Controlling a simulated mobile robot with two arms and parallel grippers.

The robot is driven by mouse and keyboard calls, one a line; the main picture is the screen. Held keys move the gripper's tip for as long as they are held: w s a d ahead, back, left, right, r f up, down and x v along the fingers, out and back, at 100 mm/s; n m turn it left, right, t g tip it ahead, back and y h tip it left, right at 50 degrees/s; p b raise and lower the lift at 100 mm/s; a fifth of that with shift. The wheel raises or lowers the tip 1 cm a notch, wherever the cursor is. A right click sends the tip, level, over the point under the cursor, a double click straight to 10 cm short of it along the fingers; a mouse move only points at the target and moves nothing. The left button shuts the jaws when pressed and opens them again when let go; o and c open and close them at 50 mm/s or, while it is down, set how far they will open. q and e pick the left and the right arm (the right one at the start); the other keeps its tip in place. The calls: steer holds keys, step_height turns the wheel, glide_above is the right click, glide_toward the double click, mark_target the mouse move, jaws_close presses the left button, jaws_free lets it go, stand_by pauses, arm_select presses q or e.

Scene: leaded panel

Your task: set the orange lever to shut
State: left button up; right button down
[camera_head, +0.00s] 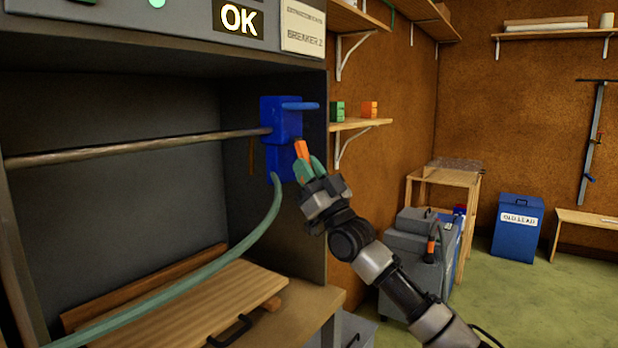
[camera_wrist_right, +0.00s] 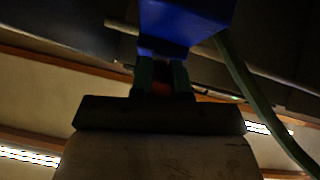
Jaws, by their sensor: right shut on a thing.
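The orange lever (camera_head: 302,150) sits at the lower right of a blue valve-like block (camera_head: 280,118) on the right wall of the dark cabinet. My right gripper (camera_head: 309,165) is shut on the orange lever, with its green fingers at the lever's sides. In the right wrist view the fingers (camera_wrist_right: 161,80) reach up to the blue block (camera_wrist_right: 185,22), and a dim orange patch shows between them. A blue lever (camera_head: 300,106) sticks out to the right at the top of the block. My left gripper is not in view.
A metal pipe (camera_head: 140,147) runs left from the block, and a green hose (camera_head: 255,235) curves down from it. A slatted wooden board (camera_head: 190,305) lies below. A small shelf (camera_head: 358,125) with green and orange blocks is to the right.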

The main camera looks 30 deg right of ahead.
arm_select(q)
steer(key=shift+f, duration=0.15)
arm_select(e)
steer(key=c, duration=1.1)
jaws_free()
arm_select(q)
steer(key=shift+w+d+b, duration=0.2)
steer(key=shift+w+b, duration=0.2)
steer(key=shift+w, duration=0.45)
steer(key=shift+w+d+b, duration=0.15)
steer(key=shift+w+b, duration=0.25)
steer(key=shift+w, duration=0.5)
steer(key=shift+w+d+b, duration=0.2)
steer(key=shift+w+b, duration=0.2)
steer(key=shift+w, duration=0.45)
arm_select(e)
steer(key=v, duration=1.1)
steer(key=shift+w, duration=0.15)
